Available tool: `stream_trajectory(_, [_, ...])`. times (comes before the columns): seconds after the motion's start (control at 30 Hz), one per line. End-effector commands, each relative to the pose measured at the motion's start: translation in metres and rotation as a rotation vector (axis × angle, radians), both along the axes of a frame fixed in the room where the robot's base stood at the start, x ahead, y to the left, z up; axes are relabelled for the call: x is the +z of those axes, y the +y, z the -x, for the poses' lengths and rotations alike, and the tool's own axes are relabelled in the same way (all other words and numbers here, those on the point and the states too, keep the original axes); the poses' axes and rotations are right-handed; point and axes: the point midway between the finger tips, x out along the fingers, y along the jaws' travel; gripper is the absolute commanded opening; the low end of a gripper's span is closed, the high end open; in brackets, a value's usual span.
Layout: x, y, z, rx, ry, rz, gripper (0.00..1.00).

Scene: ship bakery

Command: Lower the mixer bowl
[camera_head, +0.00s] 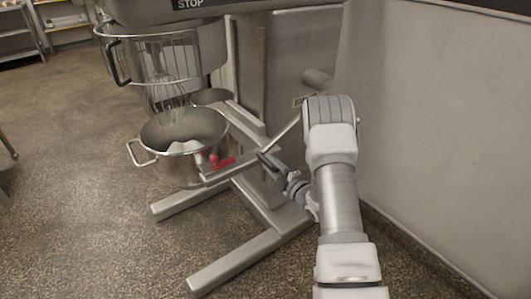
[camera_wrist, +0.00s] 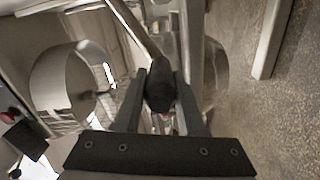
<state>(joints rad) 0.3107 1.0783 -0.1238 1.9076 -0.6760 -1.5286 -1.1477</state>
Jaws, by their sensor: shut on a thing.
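The steel mixer bowl (camera_head: 178,170) sits in the mixer's bowl support, below the wire guard (camera_head: 165,68) and whisk (camera_head: 168,92). A gap shows between the guard and the bowl rim. A thin metal lever (camera_head: 285,134) slants down from the side of the mixer column. Its dark end knob (camera_wrist: 160,92) sits between the fingers in the wrist view. My gripper (camera_head: 268,159) is shut on this knob, to the right of the bowl; it fills the lower wrist view (camera_wrist: 160,84). The fingers partly hide the knob.
A red clamp knob (camera_head: 220,161) is on the bowl support. The mixer's legs (camera_head: 236,262) spread over the speckled floor (camera_head: 75,160). A pale wall panel (camera_head: 430,110) stands close on the right. Open floor lies to the left.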

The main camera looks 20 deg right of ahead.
Motion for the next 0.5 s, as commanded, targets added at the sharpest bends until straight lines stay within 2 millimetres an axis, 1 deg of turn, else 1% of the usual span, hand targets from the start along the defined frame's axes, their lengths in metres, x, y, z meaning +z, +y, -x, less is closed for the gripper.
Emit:
stream_trajectory(0.03, [-0.011,-0.005,-0.001,-0.002,-0.004,0.023,0.00])
stream_trajectory(0.2, [-0.030,-0.017,-0.005,-0.002,-0.027,0.088,0.00])
stream_trajectory(0.33, [-0.039,-0.023,-0.007,-0.002,-0.038,0.119,0.00])
stream_trajectory(0.5, [-0.045,-0.028,-0.009,-0.002,-0.046,0.140,0.00])
